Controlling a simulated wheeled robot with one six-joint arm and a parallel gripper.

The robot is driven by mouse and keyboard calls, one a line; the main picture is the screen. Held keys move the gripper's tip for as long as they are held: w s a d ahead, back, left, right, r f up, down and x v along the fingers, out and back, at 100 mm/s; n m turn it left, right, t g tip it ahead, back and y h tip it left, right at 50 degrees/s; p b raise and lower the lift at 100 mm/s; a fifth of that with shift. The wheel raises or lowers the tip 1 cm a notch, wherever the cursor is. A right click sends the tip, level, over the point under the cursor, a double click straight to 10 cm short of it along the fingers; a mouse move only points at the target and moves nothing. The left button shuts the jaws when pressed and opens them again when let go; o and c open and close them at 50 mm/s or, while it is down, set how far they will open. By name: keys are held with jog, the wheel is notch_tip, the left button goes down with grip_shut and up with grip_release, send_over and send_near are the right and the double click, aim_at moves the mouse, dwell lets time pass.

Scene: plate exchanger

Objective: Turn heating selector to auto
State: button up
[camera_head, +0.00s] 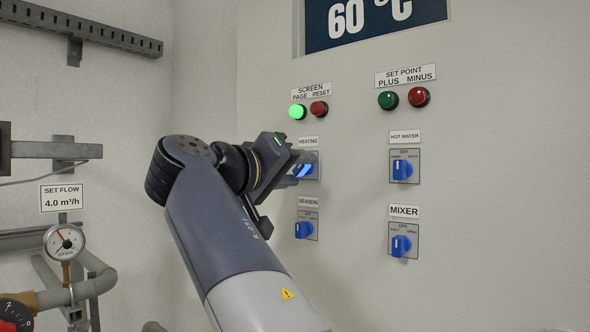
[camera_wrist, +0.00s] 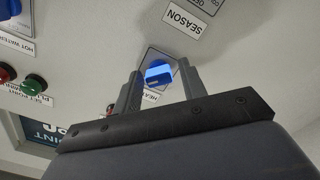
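The heating selector is a blue knob (camera_head: 305,170) on a small grey plate below the HEATING label (camera_head: 308,141). In the head view my gripper (camera_head: 299,163) is at this knob and hides part of it and its plate. In the wrist view the blue knob (camera_wrist: 158,73) shows between my two fingers (camera_wrist: 160,82), with a visible gap on each side. My gripper looks open around the knob, not closed on it. The knob's pointer direction and the position markings on its plate cannot be read.
The SEASON knob (camera_head: 303,230) is just below. The HOT WATER knob (camera_head: 402,170) and MIXER knob (camera_head: 401,245) are to the right. A lit green button (camera_head: 297,111) and a red button (camera_head: 319,110) sit above. Pipes and a gauge (camera_head: 64,242) are at left.

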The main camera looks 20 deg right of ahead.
jog(key=shift+o, duration=0.6)
jog(key=b+v, duration=0.1)
jog(key=v, duration=1)
jog(key=shift+w+d, duration=0.1)
jog(key=shift+d, duration=0.05)
jog(key=p+x, duration=0.1)
jog(key=x, duration=0.9)
jog(key=shift+w+d+r, duration=0.1)
jog(key=shift+w+d, duration=0.1)
jog(key=shift+d, duration=0.15)
jog(key=shift+a, duration=0.1)
